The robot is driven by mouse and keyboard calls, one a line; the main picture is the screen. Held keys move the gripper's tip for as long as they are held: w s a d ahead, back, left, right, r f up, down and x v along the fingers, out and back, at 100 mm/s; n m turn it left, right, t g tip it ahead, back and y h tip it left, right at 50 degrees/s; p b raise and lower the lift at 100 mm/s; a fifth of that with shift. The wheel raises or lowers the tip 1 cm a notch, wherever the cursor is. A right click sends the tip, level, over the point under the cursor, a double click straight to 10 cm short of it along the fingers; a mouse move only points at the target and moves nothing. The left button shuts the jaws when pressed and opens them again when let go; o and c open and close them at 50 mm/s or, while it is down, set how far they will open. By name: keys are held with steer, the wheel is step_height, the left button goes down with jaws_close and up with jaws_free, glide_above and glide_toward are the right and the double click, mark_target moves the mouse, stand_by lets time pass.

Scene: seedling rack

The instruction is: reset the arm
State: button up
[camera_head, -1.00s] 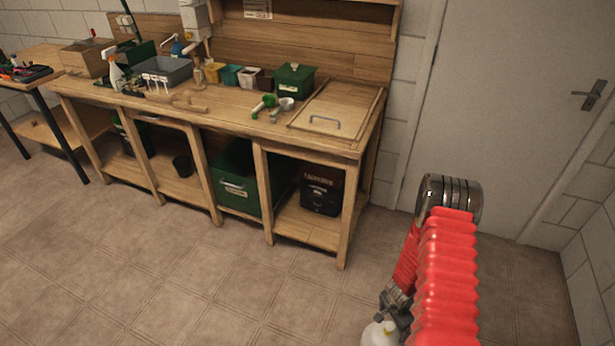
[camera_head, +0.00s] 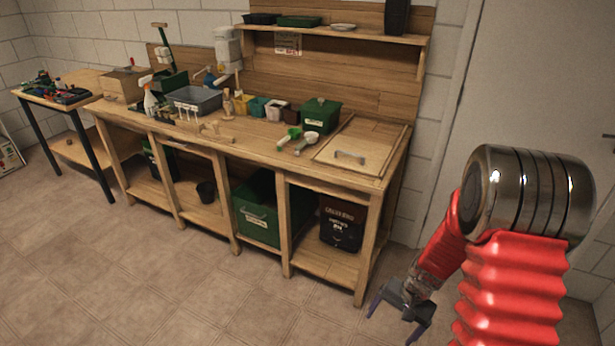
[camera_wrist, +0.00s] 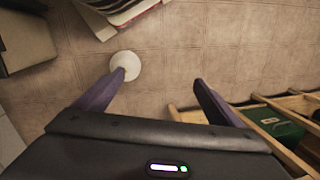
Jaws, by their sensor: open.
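My arm, with its red ribbed sleeve (camera_head: 515,285) and shiny metal joint (camera_head: 530,200), reaches over the floor at the right of the head view. My gripper (camera_head: 392,322) hangs low in front of the bench's right end, with dark, spread fingers. In the wrist view my gripper (camera_wrist: 159,80) is open, with nothing between its fingers. A round white thing (camera_wrist: 126,64) shows beyond the left fingertip; I cannot tell what it is.
A wooden bench (camera_head: 265,155) with pots, a grey tub (camera_head: 195,99) and a green box (camera_head: 321,115) stands left of my arm. A shelf (camera_head: 350,35) hangs above. A door (camera_head: 545,80) is behind my arm. The tiled floor (camera_head: 150,270) in front is clear.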

steer(key=s+a+r+n+t, duration=0.1)
steer(key=s+r, duration=0.4)
steer(key=r, duration=0.7)
steer(key=s+a+r+n+t+h, duration=0.1)
steer(key=s+a+r+n, duration=0.3)
steer(key=r, duration=0.7)
steer(key=s+a+r+n+t+h, duration=0.1)
steer(key=s+r, duration=0.5)
steer(key=r, duration=0.6)
steer(key=shift+s+a+r+n+t, duration=0.3)
steer(key=shift+a+n+t, duration=0.4)
steer(key=shift+t, duration=0.5)
